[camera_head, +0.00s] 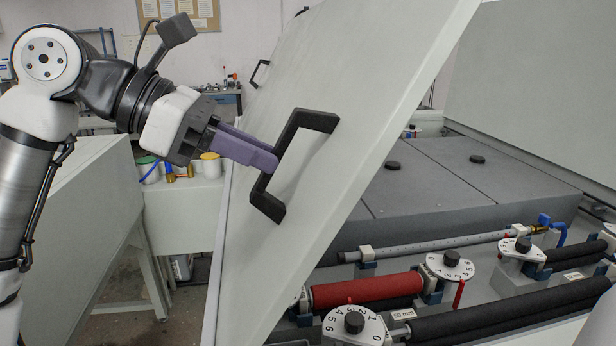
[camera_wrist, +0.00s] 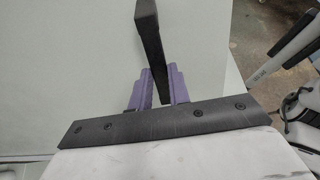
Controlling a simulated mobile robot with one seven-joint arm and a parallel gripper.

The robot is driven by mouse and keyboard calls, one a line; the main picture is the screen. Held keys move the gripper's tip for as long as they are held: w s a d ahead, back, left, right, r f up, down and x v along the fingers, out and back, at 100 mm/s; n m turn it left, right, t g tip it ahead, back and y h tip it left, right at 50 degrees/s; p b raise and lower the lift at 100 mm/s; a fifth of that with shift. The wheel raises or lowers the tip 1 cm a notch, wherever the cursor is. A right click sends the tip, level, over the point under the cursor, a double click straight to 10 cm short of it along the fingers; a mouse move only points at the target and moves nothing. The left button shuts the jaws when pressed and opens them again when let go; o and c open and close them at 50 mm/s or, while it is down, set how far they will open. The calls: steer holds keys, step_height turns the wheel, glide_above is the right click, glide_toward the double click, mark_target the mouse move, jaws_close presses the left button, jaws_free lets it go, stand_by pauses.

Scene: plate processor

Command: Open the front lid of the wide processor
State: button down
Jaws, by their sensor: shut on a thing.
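The front lid (camera_head: 330,75) of the wide processor is a large pale grey panel, raised and tilted in the head view. It also fills much of the wrist view (camera_wrist: 70,60). A black bracket handle (camera_head: 298,122) stands on its face. My gripper (camera_head: 272,162) has purple fingers and is shut on the middle of this handle. In the wrist view the black handle bar (camera_wrist: 150,45) passes between the purple fingers (camera_wrist: 163,85). The far finger is partly hidden in the head view.
A second handle (camera_head: 260,72) is farther along the lid. Right of the lid lie rollers (camera_head: 367,289), numbered dials (camera_head: 354,322) and grey covers (camera_head: 440,185). A white bench (camera_head: 185,205) with jars stands behind on the left. Some floor shows between the bench and lid.

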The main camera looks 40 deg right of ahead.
steer(key=w+a+g+h+b, duration=0.1)
steer(key=w+a+h, duration=0.1)
steer(key=a, duration=0.4)
steer(key=shift+w+a+r+h, duration=0.3)
steer(key=shift+w+r, duration=0.05)
steer(key=shift+w, duration=0.25)
steer(key=c, duration=1.3)
jaws_free()
steer(key=shift+d, duration=0.1)
steer(key=b+v, duration=0.1)
steer(key=v, duration=1.3)
steer(key=shift+w+a+f+b, duration=0.1)
steer(key=shift+a+b, duration=0.2)
steer(key=shift+b, duration=0.1)
